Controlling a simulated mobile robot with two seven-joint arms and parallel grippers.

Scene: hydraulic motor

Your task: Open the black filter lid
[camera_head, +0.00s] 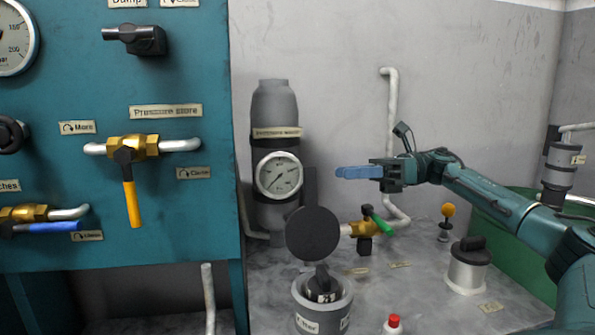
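The black filter lid (312,233) is a round dark disc. It stands tilted up above the grey cylindrical filter housing (309,319), which has a label on its front. The housing's top is uncovered and a dark part with a handle-like top (322,284) shows inside it. My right gripper (343,172) has blue fingers pointing left. It is above and to the right of the lid, apart from it, with nothing visible in it. The fingers are seen side-on, so their gap cannot be told. My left gripper is not in view.
A gauge (279,175) on a grey cylinder stands behind the lid. A brass valve with a green handle (381,222) is right of the lid. A silver pot with a black top (468,270) and a red-capped bottle (393,325) stand nearby. A teal panel (190,236) fills the left.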

